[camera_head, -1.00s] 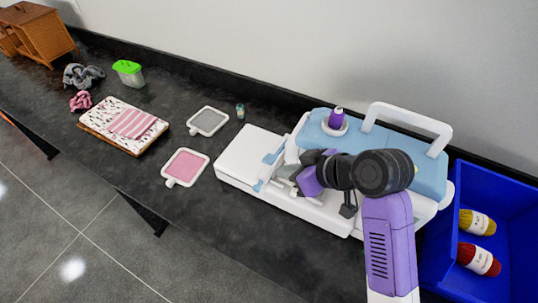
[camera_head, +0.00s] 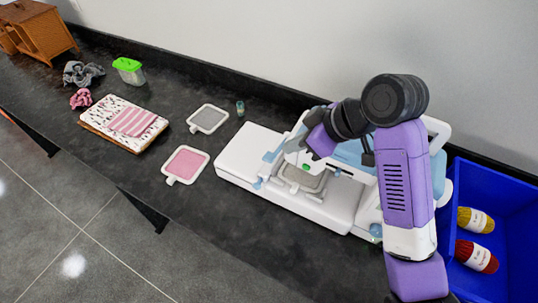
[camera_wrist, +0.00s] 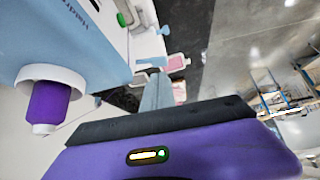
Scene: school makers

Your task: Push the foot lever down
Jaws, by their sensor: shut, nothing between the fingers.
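The white and light-blue embroidery machine (camera_head: 350,150) stands on the dark counter, and its blue side also fills the upper left of the wrist view (camera_wrist: 95,50). My gripper (camera_head: 292,152) is shut and empty, over the machine's left end, above the work area. Its grey fingers (camera_wrist: 158,92) point away from the camera in the wrist view. A grey hoop (camera_head: 304,178) lies on the machine bed below my gripper. I cannot make out the foot lever; my gripper and arm cover part of the machine's head. Whether my fingers touch the machine cannot be told.
A purple thread spool (camera_wrist: 48,105) sits on the machine. A blue bin (camera_head: 500,215) with yarn stands at right. The counter's front left is clear.

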